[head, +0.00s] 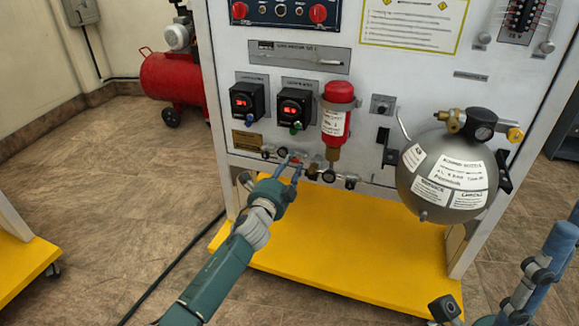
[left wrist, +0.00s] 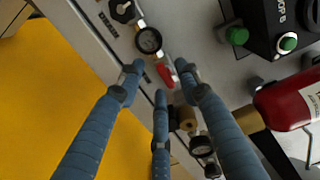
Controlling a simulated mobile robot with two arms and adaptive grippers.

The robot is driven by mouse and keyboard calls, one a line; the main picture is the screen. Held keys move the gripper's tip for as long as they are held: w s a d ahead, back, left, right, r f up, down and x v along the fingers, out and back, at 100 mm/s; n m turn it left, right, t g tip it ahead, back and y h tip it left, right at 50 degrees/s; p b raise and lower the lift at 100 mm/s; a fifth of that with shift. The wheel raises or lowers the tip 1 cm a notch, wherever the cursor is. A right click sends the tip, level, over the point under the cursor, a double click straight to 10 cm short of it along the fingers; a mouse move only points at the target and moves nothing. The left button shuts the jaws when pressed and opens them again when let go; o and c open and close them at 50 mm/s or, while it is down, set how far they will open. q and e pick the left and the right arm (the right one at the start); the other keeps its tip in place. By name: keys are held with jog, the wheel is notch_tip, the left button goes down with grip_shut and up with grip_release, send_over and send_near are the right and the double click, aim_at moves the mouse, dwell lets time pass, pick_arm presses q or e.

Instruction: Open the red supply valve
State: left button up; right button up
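The red supply valve shows as a small red lever (left wrist: 167,75) on the pipe row low on the panel, beside a round gauge (left wrist: 149,40). It shows as a small red spot (head: 296,161) in the head view, partly hidden by my fingers. My left gripper (head: 291,164) is at the valve with its fingers apart. In the left wrist view its fingertips (left wrist: 160,73) are on either side of the lever, with a third finger below. I cannot tell whether any finger touches it. My right gripper (head: 520,292) is partly in view at the lower right, away from the panel.
A red cylinder (head: 334,122) hangs right of the valve, beside two black digital boxes (head: 247,102). A grey tank (head: 449,174) sticks out at the right. The yellow base (head: 340,250) extends below the panel. A red compressor (head: 172,85) stands behind left.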

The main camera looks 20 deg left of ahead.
pick_arm(q)
jog(key=s, duration=1.2)
jog(key=shift+a, duration=0.2)
